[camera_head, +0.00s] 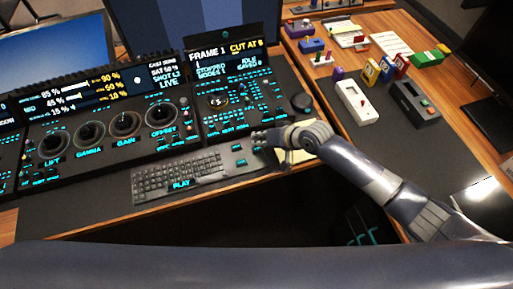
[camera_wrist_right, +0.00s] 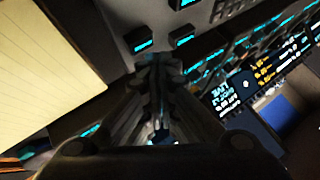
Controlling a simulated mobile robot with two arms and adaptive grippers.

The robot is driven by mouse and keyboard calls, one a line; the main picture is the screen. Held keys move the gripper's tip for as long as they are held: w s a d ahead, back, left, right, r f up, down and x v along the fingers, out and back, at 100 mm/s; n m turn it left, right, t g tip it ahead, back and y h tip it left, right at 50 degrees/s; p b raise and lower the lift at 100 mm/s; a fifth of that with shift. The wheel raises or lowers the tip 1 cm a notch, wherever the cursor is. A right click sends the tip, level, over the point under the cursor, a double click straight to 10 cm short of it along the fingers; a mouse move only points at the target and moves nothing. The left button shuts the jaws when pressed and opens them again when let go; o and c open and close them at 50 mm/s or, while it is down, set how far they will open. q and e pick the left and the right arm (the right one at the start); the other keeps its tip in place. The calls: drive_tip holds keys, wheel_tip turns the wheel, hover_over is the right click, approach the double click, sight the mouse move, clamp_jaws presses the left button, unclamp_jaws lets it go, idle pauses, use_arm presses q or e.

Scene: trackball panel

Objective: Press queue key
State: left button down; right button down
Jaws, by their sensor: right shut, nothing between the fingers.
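My right gripper (camera_head: 262,140) reaches in from the right, just right of the small key strip beside the keyboard. It is shut and empty. In the wrist view its closed fingers (camera_wrist_right: 158,68) point at the panel close to two dark keys with cyan labels, a left one (camera_wrist_right: 143,44) and a right one (camera_wrist_right: 184,39). I cannot read these labels, so I cannot tell which key is the queue key. In the head view small keys (camera_head: 239,162) show left of the gripper. Contact with any key cannot be told. My left gripper is not in view.
The keyboard (camera_head: 178,172) lies left of the gripper. The trackball panel (camera_head: 218,101) stands behind it, with the grading panel (camera_head: 85,150) further left. A yellow notepad (camera_wrist_right: 45,70) lies beside the gripper. Several small devices, including a white box (camera_head: 356,103), stand on the right of the desk.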

drive_tip(key=shift+f, duration=0.1)
drive_tip(key=shift+f, duration=0.3)
drive_tip(key=shift+f+b, duration=0.45)
drive_tip(key=shift+f, duration=0.15)
idle(0.9)
drive_tip(key=shift+r, duration=0.15)
drive_tip(key=shift+r+p, duration=0.85)
drive_tip(key=shift+p, duration=0.15)
wheel_tip(320, 180, up, 5)
drive_tip(key=p, duration=0.5)
